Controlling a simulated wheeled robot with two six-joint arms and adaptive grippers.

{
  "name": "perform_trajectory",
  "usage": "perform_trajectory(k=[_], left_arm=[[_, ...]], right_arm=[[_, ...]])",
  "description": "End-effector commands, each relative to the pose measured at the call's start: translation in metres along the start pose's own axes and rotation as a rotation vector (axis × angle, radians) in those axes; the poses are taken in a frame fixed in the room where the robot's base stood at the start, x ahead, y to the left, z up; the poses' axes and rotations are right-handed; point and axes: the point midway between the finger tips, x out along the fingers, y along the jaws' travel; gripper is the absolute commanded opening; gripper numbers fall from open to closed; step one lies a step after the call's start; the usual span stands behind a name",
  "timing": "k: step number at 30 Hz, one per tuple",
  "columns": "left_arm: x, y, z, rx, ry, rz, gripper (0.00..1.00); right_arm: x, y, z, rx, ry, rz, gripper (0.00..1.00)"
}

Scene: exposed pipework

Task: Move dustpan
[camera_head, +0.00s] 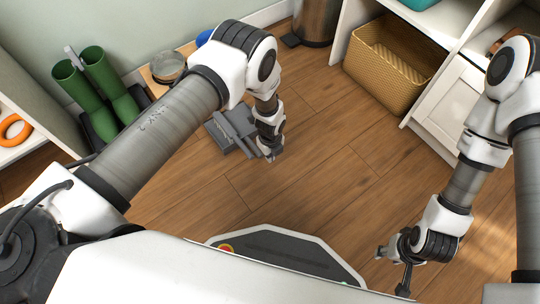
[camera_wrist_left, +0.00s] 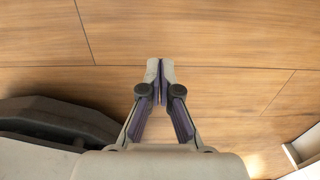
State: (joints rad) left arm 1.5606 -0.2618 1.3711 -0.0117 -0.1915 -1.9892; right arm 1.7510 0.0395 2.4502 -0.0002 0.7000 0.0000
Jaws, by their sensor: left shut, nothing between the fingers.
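The grey dustpan (camera_head: 222,138) lies on the wooden floor in the head view, left of the middle and partly hidden behind my left wrist. My left gripper (camera_head: 271,155) is just to the right of it, pointing down, with no visible hold on it. In the left wrist view the fingers of my left gripper (camera_wrist_left: 160,75) are together with nothing between them and bare floor beyond; the dustpan does not show there. My right gripper (camera_head: 392,272) is low at the right, far from the dustpan, with its fingers apart and empty.
Green boots (camera_head: 95,95) and a low wooden stand with a glass bowl (camera_head: 168,67) are at the left. A wicker basket (camera_head: 388,68) sits in the white shelf unit at the right. A metal bin (camera_head: 316,20) stands at the back. The middle floor is clear.

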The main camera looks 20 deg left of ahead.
Motion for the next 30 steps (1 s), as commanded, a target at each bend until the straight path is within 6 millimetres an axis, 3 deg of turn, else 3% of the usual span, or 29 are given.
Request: perform_trajectory(k=[14, 21, 30], left_arm=[[0.106, 0.0, 0.001, -0.004, -0.001, -0.002, 0.0], [0.099, 0.0, 0.036, -0.006, -0.003, -0.002, 0.0], [0.096, 0.001, 0.041, -0.003, -0.001, -0.001, 0.0]], right_arm=[[0.078, 0.001, -0.001, 0.005, 0.002, 0.0, 0.4], [0.089, 0.002, -0.002, 0.009, 0.005, 0.001, 0.4], [0.089, 0.002, -0.002, 0.009, 0.005, 0.001, 0.4]])
